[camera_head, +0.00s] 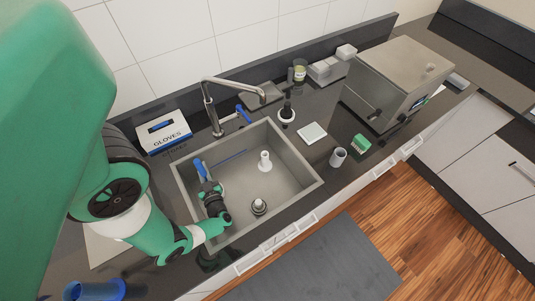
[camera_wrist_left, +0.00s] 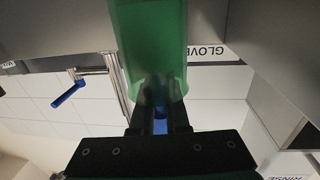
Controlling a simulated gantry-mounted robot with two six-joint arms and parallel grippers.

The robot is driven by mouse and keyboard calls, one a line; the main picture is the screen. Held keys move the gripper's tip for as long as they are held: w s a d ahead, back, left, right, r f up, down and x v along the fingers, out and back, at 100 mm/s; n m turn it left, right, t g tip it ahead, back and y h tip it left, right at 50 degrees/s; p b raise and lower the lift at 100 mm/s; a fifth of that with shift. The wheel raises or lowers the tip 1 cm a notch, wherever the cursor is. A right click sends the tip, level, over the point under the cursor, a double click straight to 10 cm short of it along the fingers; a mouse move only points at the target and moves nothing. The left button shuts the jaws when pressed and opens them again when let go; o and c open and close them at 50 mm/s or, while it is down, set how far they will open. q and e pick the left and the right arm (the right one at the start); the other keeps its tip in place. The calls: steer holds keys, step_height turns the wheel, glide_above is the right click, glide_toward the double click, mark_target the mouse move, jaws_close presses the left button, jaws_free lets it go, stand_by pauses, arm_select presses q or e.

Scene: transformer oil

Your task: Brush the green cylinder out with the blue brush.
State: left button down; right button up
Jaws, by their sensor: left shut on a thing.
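My left gripper (camera_head: 207,187) is over the left part of the sink, shut on the blue brush (camera_head: 200,168), whose blue end stands out past the fingers. In the left wrist view, a bit of the blue brush (camera_wrist_left: 160,126) shows between the fingers (camera_wrist_left: 158,110). A see-through green cylinder (camera_wrist_left: 150,45) fills the upper middle of that view, right at the fingertips, which blur into it. Whether the brush is inside the cylinder I cannot tell. In the head view I cannot make the cylinder out; my arm and gripper may hide it. My right gripper is not in view.
The grey sink (camera_head: 310,185) holds a white upright piece (camera_head: 265,160) and a drain fitting (camera_head: 259,206). A tap (camera_head: 212,105) stands behind it, with a glove box (camera_head: 164,131) to the left. A cup (camera_head: 338,157) and a green box (camera_head: 361,144) stand to the right.

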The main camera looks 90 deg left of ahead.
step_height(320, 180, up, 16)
steer(key=p, duration=1.7)
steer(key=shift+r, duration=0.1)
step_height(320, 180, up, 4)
steer(key=p, duration=0.4)
